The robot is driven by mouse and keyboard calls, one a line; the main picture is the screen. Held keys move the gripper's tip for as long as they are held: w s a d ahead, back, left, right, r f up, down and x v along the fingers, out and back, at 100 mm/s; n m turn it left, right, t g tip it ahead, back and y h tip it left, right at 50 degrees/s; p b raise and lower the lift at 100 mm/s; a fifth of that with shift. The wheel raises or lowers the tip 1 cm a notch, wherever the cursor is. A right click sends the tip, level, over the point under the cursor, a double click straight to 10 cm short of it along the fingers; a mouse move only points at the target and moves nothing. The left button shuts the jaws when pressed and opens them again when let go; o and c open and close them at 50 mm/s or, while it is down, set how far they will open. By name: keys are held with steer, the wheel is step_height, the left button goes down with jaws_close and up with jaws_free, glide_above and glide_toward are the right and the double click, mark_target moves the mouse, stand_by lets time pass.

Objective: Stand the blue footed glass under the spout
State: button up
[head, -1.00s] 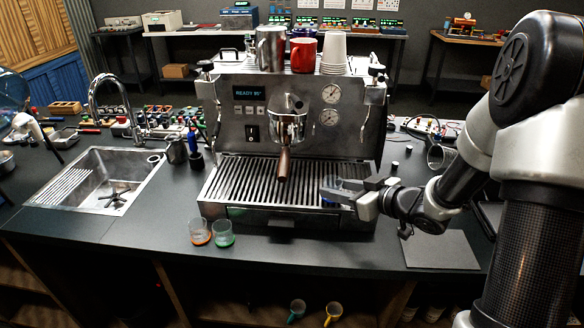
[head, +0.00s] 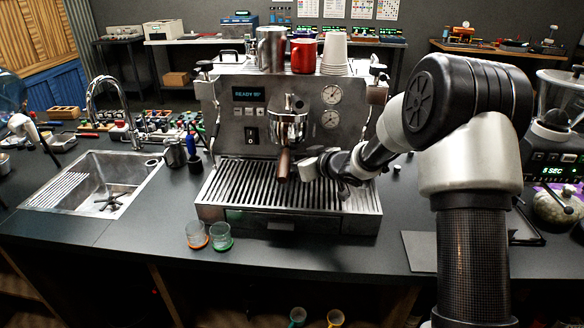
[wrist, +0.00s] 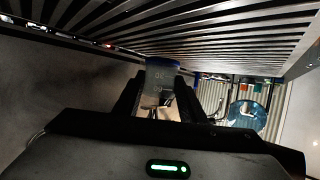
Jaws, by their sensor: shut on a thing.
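The blue footed glass (wrist: 160,76) shows in the wrist view between my fingers, its blue foot toward the ribbed drip tray. My gripper (wrist: 157,103) is shut on it. In the head view my gripper (head: 306,167) is over the drip tray (head: 250,195), just right of the portafilter handle (head: 284,165); the glass is hidden there. The portafilter (head: 287,128) sits in the brewer's group head, above and left of my gripper. Its spout is not clearly visible. I cannot tell whether the glass touches the tray.
An orange-footed glass (head: 196,236) and a green-footed glass (head: 221,237) stand on the counter in front of the brewer. A steel cup, a red mug (head: 303,55) and stacked white cups (head: 334,52) are on top. The tray's left part is clear.

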steer(key=shift+s+d+f, duration=0.1)
steer(key=shift+d+f, duration=0.1)
steer(key=shift+f, duration=0.3)
steer(key=shift+f, duration=0.1)
steer(key=shift+f, duration=0.15)
steer(key=o, duration=1.1)
